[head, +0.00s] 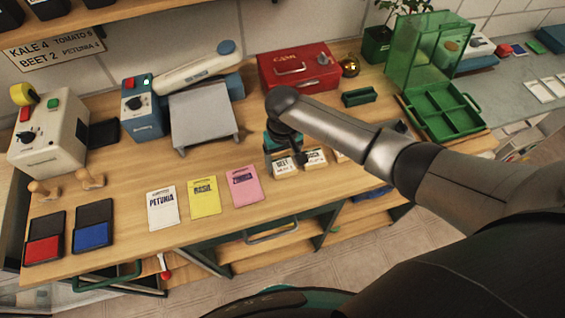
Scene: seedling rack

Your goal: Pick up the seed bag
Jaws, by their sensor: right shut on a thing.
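My right arm comes in from the right. Its gripper (290,152) points down at the bench, just behind and over the seed bag marked BEET (284,168). The gripper is shut on a seed bag, seemingly this one, but the wrist and fingers hide much of the contact. I cannot tell whether the bag is lifted clear of the bench. A second bag with a pale label (315,157) stands close to its right. My left gripper is not in view.
Flat packets marked PETUNIA (162,208) and BASIL (204,197), and a pink one (243,185), lie left of the bags. A grey-topped stand (203,115), red case (298,68) and green tray (443,112) stand farther back. Red (43,250) and blue (91,235) pads lie front left.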

